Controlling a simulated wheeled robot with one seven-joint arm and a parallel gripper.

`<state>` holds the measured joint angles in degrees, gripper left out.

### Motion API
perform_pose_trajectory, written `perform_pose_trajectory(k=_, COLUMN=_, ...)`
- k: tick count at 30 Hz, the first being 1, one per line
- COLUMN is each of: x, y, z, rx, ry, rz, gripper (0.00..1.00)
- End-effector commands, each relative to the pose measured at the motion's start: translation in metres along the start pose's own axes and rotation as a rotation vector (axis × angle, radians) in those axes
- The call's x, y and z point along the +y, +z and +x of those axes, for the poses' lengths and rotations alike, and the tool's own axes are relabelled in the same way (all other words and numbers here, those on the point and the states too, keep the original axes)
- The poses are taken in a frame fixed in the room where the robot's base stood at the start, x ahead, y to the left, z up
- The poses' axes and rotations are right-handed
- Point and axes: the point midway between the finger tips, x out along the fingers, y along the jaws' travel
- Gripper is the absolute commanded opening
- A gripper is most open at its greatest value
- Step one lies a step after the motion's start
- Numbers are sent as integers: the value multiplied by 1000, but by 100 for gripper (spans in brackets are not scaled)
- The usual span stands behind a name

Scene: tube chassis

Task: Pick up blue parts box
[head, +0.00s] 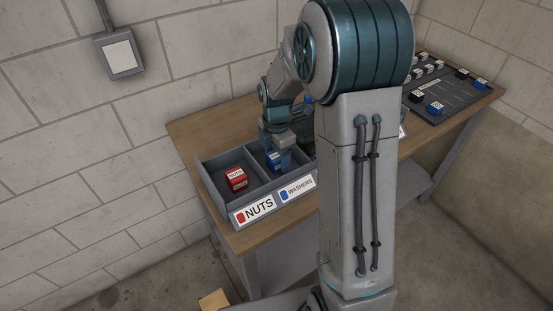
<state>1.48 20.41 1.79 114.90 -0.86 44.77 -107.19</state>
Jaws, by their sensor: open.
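A blue parts box (273,161) sits in the tray's compartment labelled WASHERS. It is partly hidden by my gripper (284,160), which is directly over it with its fingers down inside the compartment. My gripper is open. Whether the fingers touch the box cannot be told from this view. Another blue box (434,108) lies on the dark board at the far right of the bench.
The tray's walls and divider stand close around my gripper. The dark board (453,107) holds several small blocks. My arm hides the bench (188,128) middle.

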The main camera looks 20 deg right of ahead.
Motion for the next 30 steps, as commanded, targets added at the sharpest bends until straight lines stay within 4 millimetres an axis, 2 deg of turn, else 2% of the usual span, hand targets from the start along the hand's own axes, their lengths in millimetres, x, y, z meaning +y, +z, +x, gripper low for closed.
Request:
perform_pose_trajectory(k=3, x=0, y=0, z=8, rx=0, ry=0, rz=-1, gripper=67)
perform_pose_trajectory(k=9, x=0, y=0, z=9, rx=-1, ry=2, rz=0, gripper=67)
perform_pose_trajectory(k=10, x=0, y=0, z=9, rx=-1, ry=1, rz=0, gripper=64)
perform_pose_trajectory(k=15, x=0, y=0, z=9, rx=-1, ry=1, rz=0, gripper=17)
perform_pose_trajectory(k=25, x=0, y=0, z=5, rx=-1, ry=3, rz=0, gripper=17)
perform_pose_trajectory(k=30, x=1, y=1, z=-20, rx=-3, ry=7, rz=1, gripper=17)
